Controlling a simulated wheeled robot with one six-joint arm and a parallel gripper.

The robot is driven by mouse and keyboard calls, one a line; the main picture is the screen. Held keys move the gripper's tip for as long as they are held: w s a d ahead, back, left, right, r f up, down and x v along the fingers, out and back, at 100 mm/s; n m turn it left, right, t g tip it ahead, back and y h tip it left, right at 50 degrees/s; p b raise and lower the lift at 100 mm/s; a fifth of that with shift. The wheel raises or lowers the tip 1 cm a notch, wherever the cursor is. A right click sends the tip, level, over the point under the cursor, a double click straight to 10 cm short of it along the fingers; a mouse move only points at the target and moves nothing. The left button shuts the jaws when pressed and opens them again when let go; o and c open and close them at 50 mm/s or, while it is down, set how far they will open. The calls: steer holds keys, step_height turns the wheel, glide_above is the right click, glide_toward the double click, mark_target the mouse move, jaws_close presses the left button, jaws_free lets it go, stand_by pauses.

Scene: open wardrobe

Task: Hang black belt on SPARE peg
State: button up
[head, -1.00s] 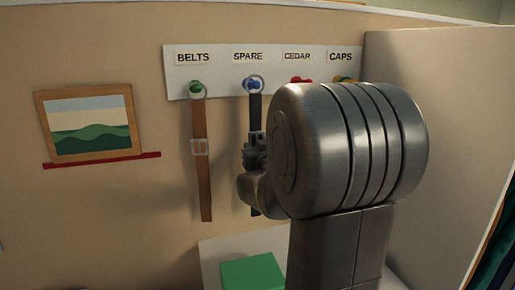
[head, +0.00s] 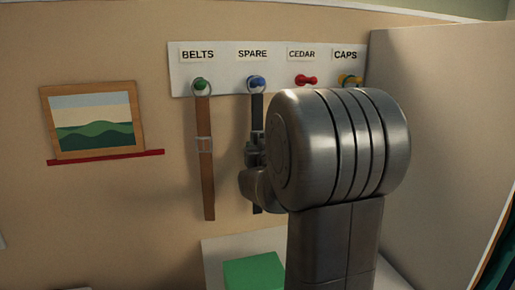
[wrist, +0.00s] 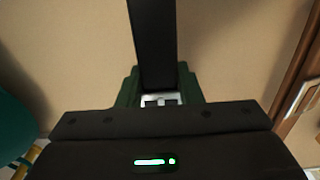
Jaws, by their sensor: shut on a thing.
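The black belt (head: 257,108) hangs upright just below the blue peg (head: 257,82) under the SPARE label. Its top end meets the peg; whether its ring is fully around the peg is too small to tell. My gripper (head: 255,146) is shut on the belt partway down, close to the wall. In the wrist view the black strap (wrist: 152,45) runs up from between the dark green fingers, with a silver buckle (wrist: 160,99) at the jaws. My arm hides part of the lower belt in the head view.
A brown belt (head: 205,170) hangs from the green peg (head: 200,84) under BELTS, just left. A red peg (head: 306,80) and a yellow peg (head: 350,80) are at right. A framed picture (head: 95,120) is on the wall. A green box (head: 253,272) stands below.

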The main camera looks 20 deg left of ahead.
stand_by(0.3)
steer(key=o, duration=1.1)
steer(key=shift+o, duration=0.2)
steer(key=shift+s, duration=0.1)
steer(key=b+v, duration=0.2)
steer(key=v, duration=1.1)
steer(key=shift+s+d, duration=0.25)
steer(key=shift+r, duration=0.1)
steer(key=p+x, duration=0.2)
steer(key=x, duration=1.1)
steer(key=shift+w+a+r+p, duration=0.15)
steer(key=shift+w+p, duration=0.05)
steer(key=shift+p, duration=0.2)
steer(key=shift+f, duration=0.2)
